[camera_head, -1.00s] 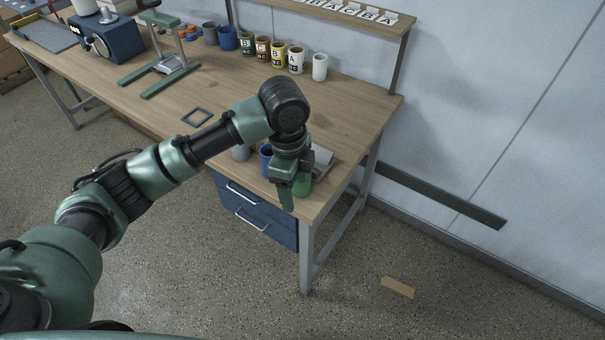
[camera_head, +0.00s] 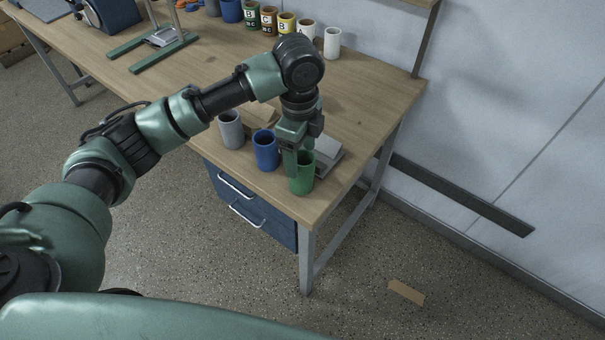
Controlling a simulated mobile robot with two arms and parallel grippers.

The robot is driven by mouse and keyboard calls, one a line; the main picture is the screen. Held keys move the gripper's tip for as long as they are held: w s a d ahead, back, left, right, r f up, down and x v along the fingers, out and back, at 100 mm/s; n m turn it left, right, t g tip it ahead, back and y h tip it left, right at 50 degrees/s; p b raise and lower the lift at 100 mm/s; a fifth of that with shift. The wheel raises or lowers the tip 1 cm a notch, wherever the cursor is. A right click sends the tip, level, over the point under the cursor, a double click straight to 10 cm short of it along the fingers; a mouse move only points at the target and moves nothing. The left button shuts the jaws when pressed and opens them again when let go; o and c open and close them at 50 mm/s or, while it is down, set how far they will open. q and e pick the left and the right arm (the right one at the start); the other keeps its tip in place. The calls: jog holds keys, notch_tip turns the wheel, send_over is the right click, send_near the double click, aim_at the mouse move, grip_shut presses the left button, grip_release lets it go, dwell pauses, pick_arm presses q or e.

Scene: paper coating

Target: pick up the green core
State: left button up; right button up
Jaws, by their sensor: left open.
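The green core (camera_head: 302,184) is an upright hollow cylinder near the front right corner of the workbench. My left gripper (camera_head: 299,157) points down right at its top rim, with its jaws open. One finger overlaps the left side of the core in the picture; the other is partly hidden, and I cannot tell whether either touches the core. My right gripper is not in view.
A blue core (camera_head: 265,152) and a grey core (camera_head: 230,131) stand left of the green one. A grey-white block (camera_head: 328,153) lies close behind it. Several labelled cups, such as the yellow one (camera_head: 286,24), line the back of the bench (camera_head: 375,110).

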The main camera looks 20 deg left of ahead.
aim_at(300, 177)
pick_arm(q)
jog(key=f, duration=0.1)
jog(key=s+f, duration=0.1)
jog(key=f, duration=0.1)
jog(key=shift+s+f+p, duration=0.3)
jog(key=shift+f, duration=0.05)
jog(key=f, duration=0.2)
jog(key=w+f+p, duration=0.1)
jog(key=f, duration=0.1)
jog(key=shift+w+a+f, duration=0.1)
jog(key=shift+w, duration=0.05)
jog(key=shift+f, duration=0.4)
jog(key=shift+r, duration=0.2)
jog(key=c, duration=1.1)
